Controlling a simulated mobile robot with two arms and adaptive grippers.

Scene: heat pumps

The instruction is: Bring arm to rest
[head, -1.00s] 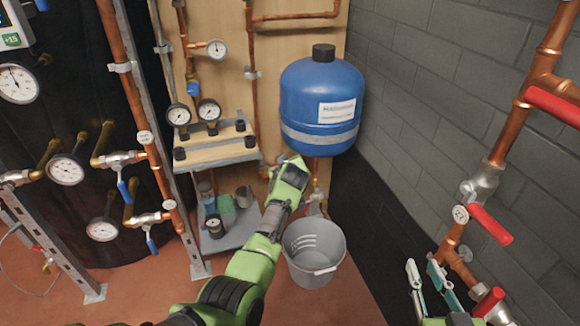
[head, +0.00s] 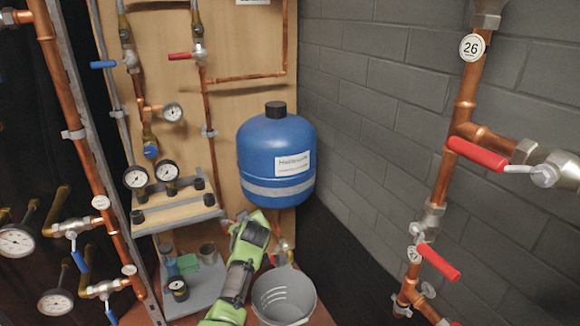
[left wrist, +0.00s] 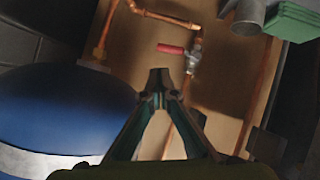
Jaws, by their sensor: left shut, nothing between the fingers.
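My left arm, green and black, comes up from the bottom of the head view, with its wrist (head: 248,240) below and left of the blue tank (head: 276,150). Its fingers are hidden there. In the left wrist view my left gripper (left wrist: 160,78) is shut and empty, its tips together. Behind the tips is a copper pipe with a red-handled valve (left wrist: 172,49), with a visible gap to the side of them. The blue tank also fills the lower left of that view (left wrist: 60,110). My right gripper is not in view.
A grey bucket (head: 283,298) stands on the floor just right of my left arm. Shelves (head: 175,212) with small items are on the left. Copper pipes with red-handled valves (head: 478,155) run along the grey block wall at right.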

